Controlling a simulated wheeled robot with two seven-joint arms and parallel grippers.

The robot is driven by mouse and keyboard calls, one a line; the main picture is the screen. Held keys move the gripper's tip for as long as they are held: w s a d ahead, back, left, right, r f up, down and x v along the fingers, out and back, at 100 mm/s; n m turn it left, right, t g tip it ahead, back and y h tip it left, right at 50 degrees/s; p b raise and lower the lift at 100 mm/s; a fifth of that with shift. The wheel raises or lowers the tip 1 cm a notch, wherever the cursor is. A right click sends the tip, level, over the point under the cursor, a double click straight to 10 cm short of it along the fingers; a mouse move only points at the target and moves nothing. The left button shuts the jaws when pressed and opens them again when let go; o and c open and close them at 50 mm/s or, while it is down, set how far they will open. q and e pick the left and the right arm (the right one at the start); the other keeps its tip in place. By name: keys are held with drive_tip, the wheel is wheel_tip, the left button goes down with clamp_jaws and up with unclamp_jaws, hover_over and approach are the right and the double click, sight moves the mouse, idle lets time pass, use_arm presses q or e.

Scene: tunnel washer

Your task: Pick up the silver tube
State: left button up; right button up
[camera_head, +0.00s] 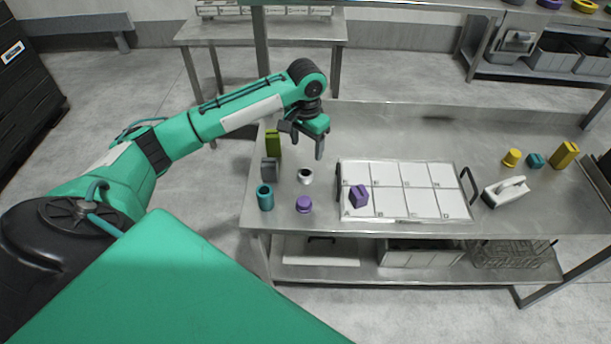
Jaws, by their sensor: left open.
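A small silver-white tube (305,177) with a dark opening on top stands upright on the left part of the steel table (400,130). My left gripper (302,143) is open and empty, above and behind the tube, with its fingers pointing down. It appears apart from the tube. My right gripper is not in view.
Close around the tube are a green block (273,142), a grey block (269,169), a teal tube (265,197) and a purple cylinder (304,205). A white lettered tray (420,190) holding a purple block (359,196) lies to the right. The table behind the tray is clear.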

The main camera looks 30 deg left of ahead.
use_arm(q)
drive_tip(key=a, duration=0.1)
drive_tip(key=p, duration=0.1)
hover_over(306, 171)
drive_tip(key=s, duration=0.2)
drive_tip(key=f, duration=0.7)
drive_tip(key=shift+w+d+f, duration=0.1)
drive_tip(key=shift+w+d, duration=0.05)
drive_tip(key=shift+w, duration=0.1)
drive_tip(key=shift+d+f, duration=0.1)
drive_tip(key=shift+f, duration=0.5)
wheel_tip(306, 171, down, 4)
drive_tip(key=shift+w+d+r+p, duration=0.1)
drive_tip(key=shift+w+r+p, duration=0.05)
drive_tip(key=shift+p, duration=0.5)
drive_tip(key=shift+f, duration=0.3)
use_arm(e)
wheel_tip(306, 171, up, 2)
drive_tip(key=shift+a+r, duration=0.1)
use_arm(q)
drive_tip(key=shift+c, duration=0.5)
drive_tip(key=c, duration=1)
